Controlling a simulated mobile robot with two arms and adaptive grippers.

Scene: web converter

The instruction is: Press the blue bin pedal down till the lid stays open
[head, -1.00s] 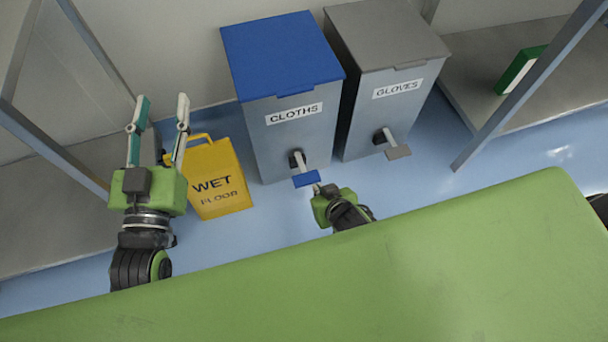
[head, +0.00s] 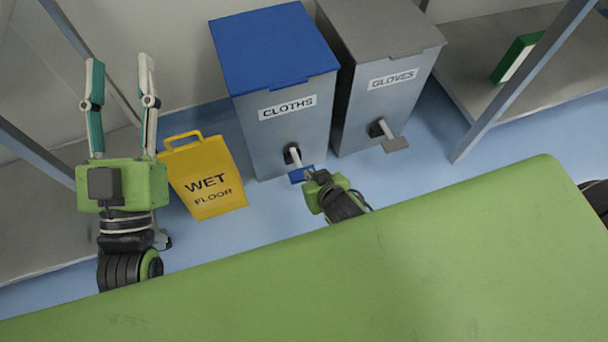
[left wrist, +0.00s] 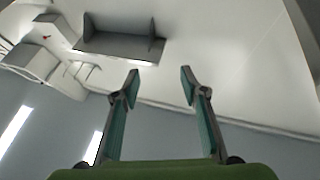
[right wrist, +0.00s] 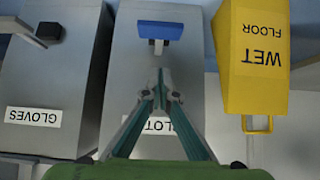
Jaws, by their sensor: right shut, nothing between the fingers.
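The bin with the blue lid (head: 270,45), labelled CLOTHS, stands against the wall with its lid down. Its blue pedal (head: 297,176) sticks out low at the front, partly covered by my right gripper in the head view. My right gripper (head: 310,174) is shut and empty, its tips at the pedal. In the right wrist view the pedal (right wrist: 160,30) shows upside down just beyond the closed fingertips (right wrist: 160,74); I cannot tell whether they touch. My left gripper (head: 120,75) is open and empty, raised at the left, away from the bin.
A grey-lidded bin (head: 380,28) labelled GLOVES with a grey pedal (head: 395,145) stands close on the right. A yellow wet floor sign (head: 205,180) stands left of the blue bin. Metal shelves (head: 540,70) flank both sides. Blue floor lies clear in front.

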